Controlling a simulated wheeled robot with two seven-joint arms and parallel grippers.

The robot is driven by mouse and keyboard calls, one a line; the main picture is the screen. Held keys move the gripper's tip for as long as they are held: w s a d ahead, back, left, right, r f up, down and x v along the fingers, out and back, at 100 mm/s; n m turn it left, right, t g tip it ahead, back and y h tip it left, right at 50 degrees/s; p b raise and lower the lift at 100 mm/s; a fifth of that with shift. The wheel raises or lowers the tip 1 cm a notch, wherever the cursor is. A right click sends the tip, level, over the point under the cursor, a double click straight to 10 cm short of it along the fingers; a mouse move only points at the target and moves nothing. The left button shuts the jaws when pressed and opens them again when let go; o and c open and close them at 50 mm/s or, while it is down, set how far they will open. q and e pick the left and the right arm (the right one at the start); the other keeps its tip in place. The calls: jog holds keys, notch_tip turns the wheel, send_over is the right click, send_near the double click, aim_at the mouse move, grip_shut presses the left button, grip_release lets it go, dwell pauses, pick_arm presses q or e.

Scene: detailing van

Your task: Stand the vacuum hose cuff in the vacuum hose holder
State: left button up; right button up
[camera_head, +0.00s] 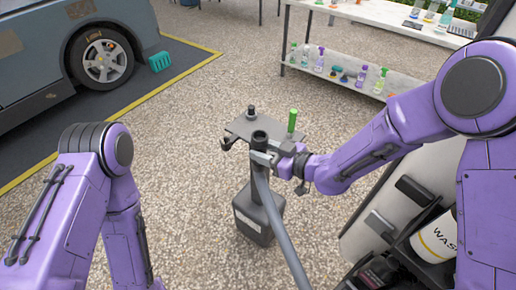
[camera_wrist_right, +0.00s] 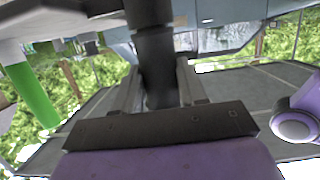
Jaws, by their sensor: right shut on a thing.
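The vacuum hose cuff (camera_head: 259,141) is a dark tube, roughly upright at the front edge of a grey stand top (camera_head: 243,127). A grey hose (camera_head: 275,215) runs down from it to the bottom edge. My right gripper (camera_head: 265,157) is shut on the cuff, which also shows between its fingers in the right wrist view (camera_wrist_right: 155,65). I cannot tell which part of the stand is the vacuum hose holder, or whether the cuff is seated in it. My left arm shows at left, but its gripper is out of view.
A green cylinder (camera_head: 292,120) and a black knob (camera_head: 251,111) stand on the stand top. A dark canister (camera_head: 252,218) is below it. A shelf with bottles (camera_head: 360,75) is at the back right, a vehicle (camera_head: 60,50) at the back left. The gravel floor between is clear.

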aim_at(264, 144)
jog(key=shift+r+p, duration=2.8)
jog(key=shift+r, duration=0.55)
jog(key=shift+f, duration=0.1)
jog(key=shift+s, duration=0.1)
